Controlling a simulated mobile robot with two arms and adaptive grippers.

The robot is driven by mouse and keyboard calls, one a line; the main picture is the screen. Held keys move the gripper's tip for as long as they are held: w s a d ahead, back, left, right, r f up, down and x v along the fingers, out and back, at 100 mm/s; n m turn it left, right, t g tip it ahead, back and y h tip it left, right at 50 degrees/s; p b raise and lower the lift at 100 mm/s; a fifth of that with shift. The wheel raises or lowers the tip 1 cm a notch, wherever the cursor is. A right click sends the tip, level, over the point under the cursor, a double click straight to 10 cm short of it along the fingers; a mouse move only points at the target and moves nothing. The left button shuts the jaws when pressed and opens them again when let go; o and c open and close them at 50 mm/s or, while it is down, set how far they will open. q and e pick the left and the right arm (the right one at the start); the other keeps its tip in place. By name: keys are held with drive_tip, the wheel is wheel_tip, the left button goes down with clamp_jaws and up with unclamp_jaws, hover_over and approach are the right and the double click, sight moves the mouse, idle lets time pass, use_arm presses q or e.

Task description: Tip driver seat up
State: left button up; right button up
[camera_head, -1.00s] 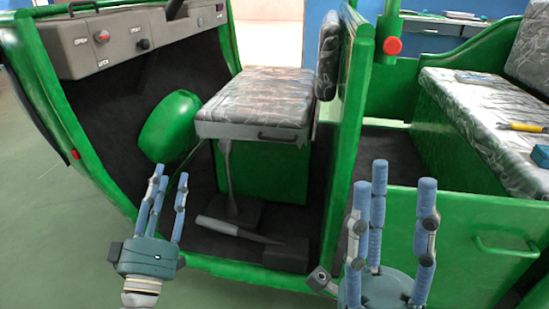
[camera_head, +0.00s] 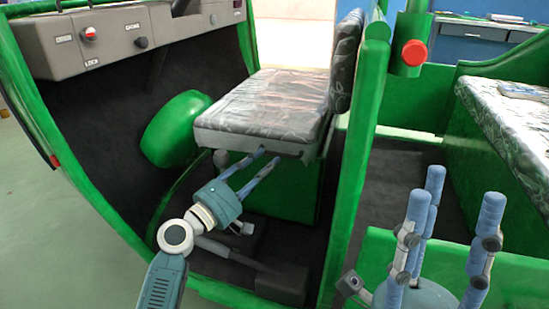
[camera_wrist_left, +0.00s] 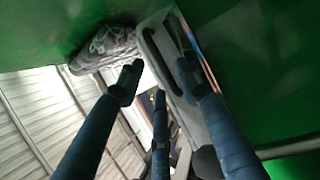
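The driver seat (camera_head: 265,102) has a grey patterned cushion on a grey base and lies flat in the green cab. It also shows in the left wrist view (camera_wrist_left: 103,47), with a slotted handle (camera_wrist_left: 157,62) on its base edge. My left gripper (camera_head: 267,159) is at the seat's near lower edge, its fingertips at the handle and partly hidden under the edge. In the left wrist view its fingers (camera_wrist_left: 158,85) are spread, one close to the handle; contact is unclear. My right gripper (camera_head: 453,192) is open and empty, fingers upright, in front of the rear compartment.
A green post (camera_head: 360,130) with a red knob (camera_head: 414,52) stands right of the seat. A dashboard (camera_head: 130,35) is at the upper left, with a rounded green cover (camera_head: 175,128) below it. The patterned rear bench (camera_head: 515,120) is at right.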

sight(276, 154)
use_arm(q)
drive_tip(key=shift+x, duration=2.05)
drive_tip(key=shift+a, duration=0.1)
clamp_jaws()
